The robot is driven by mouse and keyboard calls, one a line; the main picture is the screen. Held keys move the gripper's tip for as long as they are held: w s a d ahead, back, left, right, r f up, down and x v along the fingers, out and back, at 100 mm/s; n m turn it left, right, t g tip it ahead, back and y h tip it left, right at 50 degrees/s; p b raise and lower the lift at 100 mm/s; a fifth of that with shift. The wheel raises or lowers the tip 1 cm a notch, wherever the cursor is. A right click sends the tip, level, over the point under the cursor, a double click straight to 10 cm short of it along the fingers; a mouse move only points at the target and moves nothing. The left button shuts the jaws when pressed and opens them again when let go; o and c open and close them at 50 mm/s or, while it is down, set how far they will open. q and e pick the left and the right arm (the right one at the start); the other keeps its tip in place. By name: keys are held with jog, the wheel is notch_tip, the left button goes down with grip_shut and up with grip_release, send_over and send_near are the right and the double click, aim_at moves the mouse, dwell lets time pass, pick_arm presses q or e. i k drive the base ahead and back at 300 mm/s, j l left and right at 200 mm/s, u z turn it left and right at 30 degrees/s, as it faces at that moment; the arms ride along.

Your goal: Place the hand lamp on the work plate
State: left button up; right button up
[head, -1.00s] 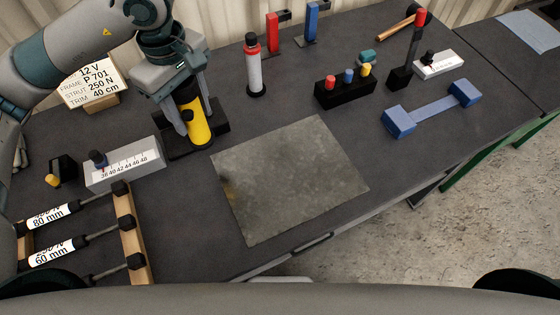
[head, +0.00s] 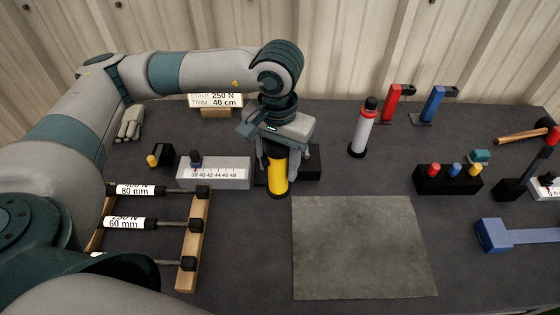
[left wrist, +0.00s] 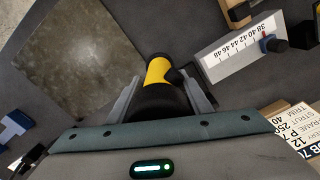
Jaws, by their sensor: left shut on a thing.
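The hand lamp (head: 278,176) is yellow with black ends. My left gripper (head: 279,152) is shut on its upper part and holds it upright, in front of a black block-like stand (head: 313,167). I cannot tell whether the lamp's lower end touches anything. In the left wrist view the lamp (left wrist: 158,74) sits between the two fingers (left wrist: 163,98). The work plate (head: 362,248) is a bare grey square on the bench, to the right of the lamp and nearer to me. It also shows at the upper left of the left wrist view (left wrist: 75,60). My right gripper is not in view.
A scale block (head: 213,174) and a rack of labelled struts (head: 190,245) stand left of the lamp. A red-and-white cylinder (head: 363,130) stands behind the plate. A black block with coloured knobs (head: 448,180) and a blue bar-shaped part (head: 495,236) lie to the right.

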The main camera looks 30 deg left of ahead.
aim_at(359, 243)
jog(key=z, duration=1.5)
jog(key=k+j, duration=0.15)
jog(key=k, duration=0.15)
jog(key=k+j, duration=0.15)
jog(key=k, duration=0.15)
